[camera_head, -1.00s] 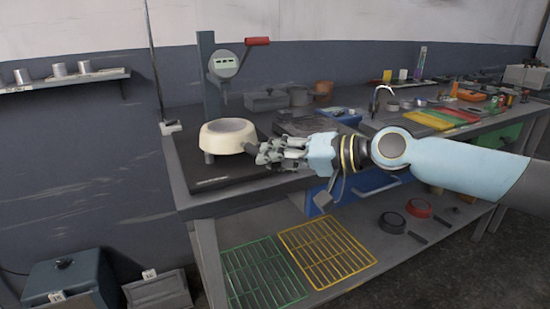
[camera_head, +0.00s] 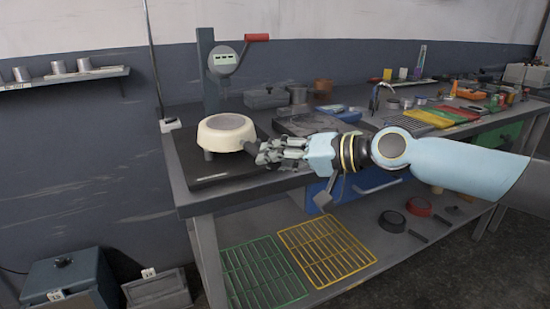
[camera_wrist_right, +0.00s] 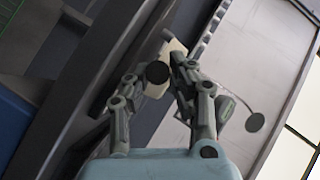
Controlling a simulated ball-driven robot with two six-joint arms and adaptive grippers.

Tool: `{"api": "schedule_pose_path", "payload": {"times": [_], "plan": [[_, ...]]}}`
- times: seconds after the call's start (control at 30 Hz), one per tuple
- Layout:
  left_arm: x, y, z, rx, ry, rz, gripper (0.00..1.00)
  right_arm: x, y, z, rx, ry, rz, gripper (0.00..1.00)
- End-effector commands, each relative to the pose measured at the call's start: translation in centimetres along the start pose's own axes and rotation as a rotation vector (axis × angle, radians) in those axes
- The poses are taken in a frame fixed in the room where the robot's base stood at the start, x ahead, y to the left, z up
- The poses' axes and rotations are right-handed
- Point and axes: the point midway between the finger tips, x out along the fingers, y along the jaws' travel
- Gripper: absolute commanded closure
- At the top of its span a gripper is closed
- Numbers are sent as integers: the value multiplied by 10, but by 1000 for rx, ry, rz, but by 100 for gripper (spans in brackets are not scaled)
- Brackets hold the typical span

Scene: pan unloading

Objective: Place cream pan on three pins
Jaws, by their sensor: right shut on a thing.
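The cream pan (camera_head: 227,132) is at the left end of the bench, above a black base plate (camera_head: 222,178). It looks about level, with its base toward the plate. A short grey pin (camera_head: 208,155) shows under its front left edge; other pins are hidden. I cannot tell whether the pan touches the pins. My right gripper (camera_head: 262,153) is at the pan's right side, shut on its dark handle. In the right wrist view the dark handle end (camera_wrist_right: 158,72) and part of the cream pan (camera_wrist_right: 171,57) show between the fingers. My left gripper is not in view.
A grey column with a dial gauge (camera_head: 222,60) and red lever stands behind the pan. A green rack (camera_head: 262,275), yellow rack (camera_head: 327,253) and dark and red pans lie on the lower shelf.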

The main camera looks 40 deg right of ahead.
Motion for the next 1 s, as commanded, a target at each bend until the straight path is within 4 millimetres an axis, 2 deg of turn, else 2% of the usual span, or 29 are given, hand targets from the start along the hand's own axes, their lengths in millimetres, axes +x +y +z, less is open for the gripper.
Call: {"api": "schedule_pose_path", "payload": {"times": [0.1,0.13,0.33,1.0], "plan": [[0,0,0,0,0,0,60,0,2,1,2,-4,4,100],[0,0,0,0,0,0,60,0,2,1,2,-4,4,78],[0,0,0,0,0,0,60,0,1,1,1,-2,2,52],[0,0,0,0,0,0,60,0,0,0,0,-1,1,52]]}}
